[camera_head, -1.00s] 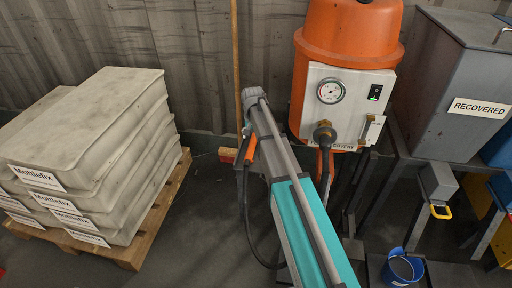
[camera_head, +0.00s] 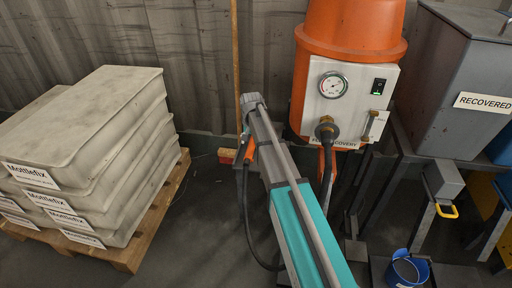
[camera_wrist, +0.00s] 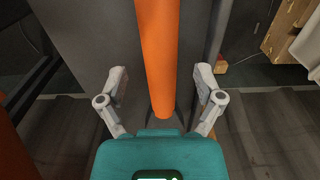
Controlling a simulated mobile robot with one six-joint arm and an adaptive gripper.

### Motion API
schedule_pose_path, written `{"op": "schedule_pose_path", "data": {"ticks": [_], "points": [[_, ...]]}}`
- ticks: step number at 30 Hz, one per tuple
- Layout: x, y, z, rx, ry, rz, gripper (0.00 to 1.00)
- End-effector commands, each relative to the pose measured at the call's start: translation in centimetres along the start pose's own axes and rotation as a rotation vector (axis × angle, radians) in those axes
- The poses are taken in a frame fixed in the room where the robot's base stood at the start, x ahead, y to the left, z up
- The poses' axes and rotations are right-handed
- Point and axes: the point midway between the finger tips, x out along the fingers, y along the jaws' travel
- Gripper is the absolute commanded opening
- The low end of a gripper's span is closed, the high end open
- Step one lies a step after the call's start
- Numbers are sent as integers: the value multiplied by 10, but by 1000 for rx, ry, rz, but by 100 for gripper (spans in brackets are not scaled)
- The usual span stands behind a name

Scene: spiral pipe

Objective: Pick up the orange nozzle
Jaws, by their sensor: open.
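The orange nozzle (camera_head: 250,149) shows in the head view as a short slanted orange piece just beside the end of my arm, with a dark hose hanging below it. In the wrist view a long orange tube (camera_wrist: 158,48), which looks like the nozzle, runs from the top edge down between my fingers. My gripper (camera_wrist: 160,82) is open, one grey finger on each side of the tube, with visible gaps on both sides. The tube's lower end is near my teal gripper body. Whether it touches the body I cannot tell. My arm hides part of the nozzle's surroundings in the head view.
An orange recovery machine (camera_head: 352,30) with a gauge panel stands right of my arm. A grey RECOVERED bin (camera_head: 450,75) and a blue bucket (camera_head: 407,270) are further right. Bags on a wooden pallet (camera_head: 130,255) stand left. A wooden pole (camera_head: 235,60) leans behind.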

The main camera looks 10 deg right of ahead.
Motion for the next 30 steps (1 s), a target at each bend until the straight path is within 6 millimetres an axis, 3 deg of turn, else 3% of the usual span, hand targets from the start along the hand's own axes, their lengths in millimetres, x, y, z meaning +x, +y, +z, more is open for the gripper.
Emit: {"op": "schedule_pose_path", "data": {"ticks": [7,27,30], "points": [[17,0,0,1,0,0,85],[17,1,0,1,0,0,85],[17,1,0,1,0,0,68]]}}
